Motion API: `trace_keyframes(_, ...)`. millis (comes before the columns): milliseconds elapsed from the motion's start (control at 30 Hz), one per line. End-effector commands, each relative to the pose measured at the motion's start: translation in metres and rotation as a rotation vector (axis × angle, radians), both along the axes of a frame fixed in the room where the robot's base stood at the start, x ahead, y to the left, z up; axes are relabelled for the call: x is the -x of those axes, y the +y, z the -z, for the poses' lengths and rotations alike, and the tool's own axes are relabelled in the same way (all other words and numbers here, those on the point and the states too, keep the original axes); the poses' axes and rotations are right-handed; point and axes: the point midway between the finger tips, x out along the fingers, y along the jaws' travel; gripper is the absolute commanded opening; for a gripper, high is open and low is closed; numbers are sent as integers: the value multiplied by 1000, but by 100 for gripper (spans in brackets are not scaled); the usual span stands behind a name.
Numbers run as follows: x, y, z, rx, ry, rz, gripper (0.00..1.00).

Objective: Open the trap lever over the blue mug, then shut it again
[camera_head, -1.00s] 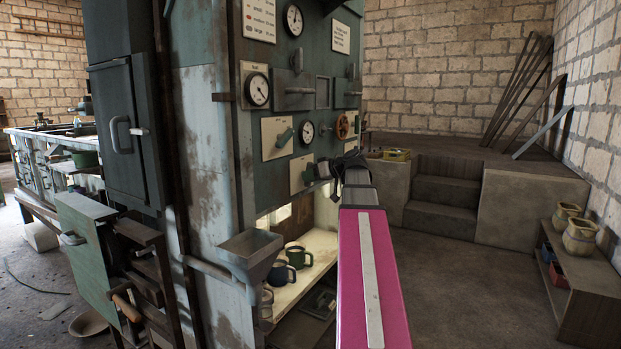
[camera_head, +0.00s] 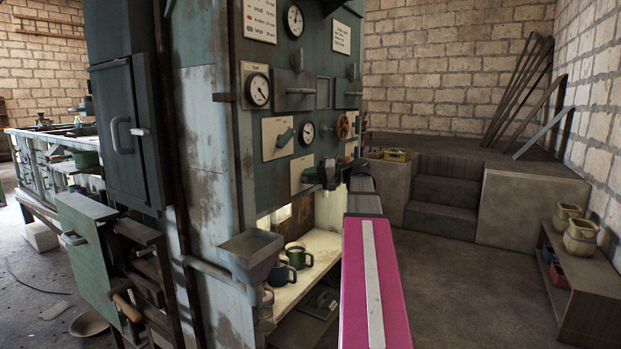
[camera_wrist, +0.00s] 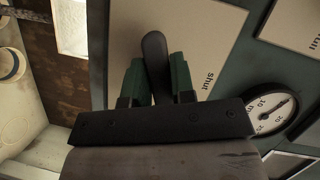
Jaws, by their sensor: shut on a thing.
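The blue mug (camera_head: 281,274) stands on the pale shelf (camera_head: 318,248) in the open bay low in the machine, next to a green mug (camera_head: 298,257). The trap lever, dark and rounded (camera_wrist: 154,58), shows in the wrist view in front of a pale plate (camera_wrist: 205,45) marked "shut". My gripper (camera_head: 325,175) is at the lower lever plate on the machine front, above the bay. Its green fingers, seen in the wrist view (camera_wrist: 156,82), are on either side of the lever, shut on it. The lever's base is partly hidden.
A grey funnel (camera_head: 250,255) juts from the machine's corner beside the mugs. The floor (camera_head: 450,285) to the right is clear.

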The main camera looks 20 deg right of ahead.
Motion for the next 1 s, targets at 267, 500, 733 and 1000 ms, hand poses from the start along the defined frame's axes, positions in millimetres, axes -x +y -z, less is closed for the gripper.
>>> trace_keyframes(267, 0, 0, 0, -124, 98, 2, 0)
trace_keyframes(500, 0, 0, -1, -175, 137, 2, 0)
trace_keyframes(733, 0, 0, -1, -187, 147, 3, 0)
trace_keyframes(1000, 0, 0, -1, -186, 146, 3, 26)
